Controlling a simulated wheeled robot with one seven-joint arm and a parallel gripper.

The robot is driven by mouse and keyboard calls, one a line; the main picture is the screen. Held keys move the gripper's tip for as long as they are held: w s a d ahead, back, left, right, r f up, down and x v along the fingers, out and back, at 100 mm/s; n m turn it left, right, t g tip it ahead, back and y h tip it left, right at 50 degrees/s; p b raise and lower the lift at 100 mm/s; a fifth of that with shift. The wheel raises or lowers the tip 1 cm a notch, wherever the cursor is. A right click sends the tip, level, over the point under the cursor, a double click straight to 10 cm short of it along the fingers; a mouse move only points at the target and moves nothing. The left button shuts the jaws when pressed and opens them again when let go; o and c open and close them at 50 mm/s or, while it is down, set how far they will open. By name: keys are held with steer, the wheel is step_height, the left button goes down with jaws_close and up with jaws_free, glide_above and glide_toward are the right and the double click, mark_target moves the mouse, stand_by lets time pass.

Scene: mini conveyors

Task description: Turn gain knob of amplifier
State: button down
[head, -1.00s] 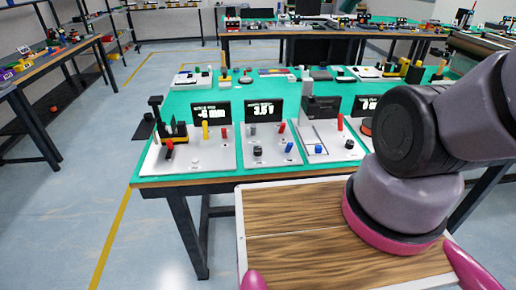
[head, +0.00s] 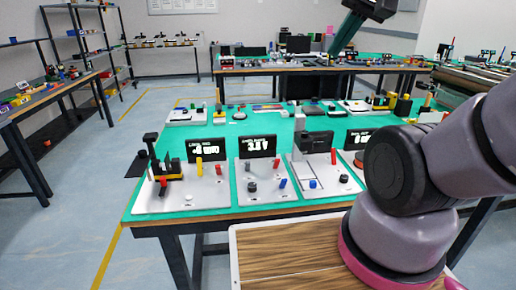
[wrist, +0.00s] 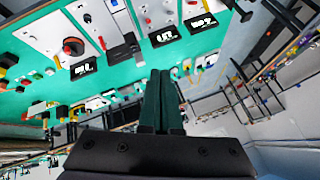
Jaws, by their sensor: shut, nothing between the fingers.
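My gripper (head: 339,44) has dark green fingers and shows at the top right of the head view, raised above the far tables. Its fingers (wrist: 162,78) are together in the wrist view, with nothing between them, apart from the panels. Several white instrument panels with black displays stand on the green bench; the labels are too blurred to tell which is the amplifier. The middle panel (head: 262,207) has a black knob (head: 252,187). The panel to its right (head: 325,195) has a black knob (head: 344,178) and a blue piece (head: 313,183).
The left panel (head: 182,203) carries a yellow-and-black device and a yellow post (head: 199,166). More devices line the back of the green bench (head: 270,126).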

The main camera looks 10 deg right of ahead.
steer(key=c, duration=1.2)
jaws_free()
steer(key=o, duration=0.6)
steer(key=shift+w+f, duration=0.15)
steer(key=shift+w, duration=0.15)
steer(key=shift+o, duration=0.8)
steer(key=w+a+f+n+g+h, duration=0.1)
steer(key=w+f+n, duration=0.3)
steer(key=w, duration=0.4)
steer(key=shift+a+f+n+g, duration=0.3)
steer(key=shift+f+n+g, duration=0.1)
steer(key=shift+f+g, duration=0.3)
steer(key=n+g+h, duration=0.1)
steer(key=n+g, duration=0.4)
steer(key=n, duration=0.9)
glide_above(252, 185)
step_height(252, 185, down, 32)
step_height(252, 185, down, 10)
steer(key=shift+f, duration=0.1)
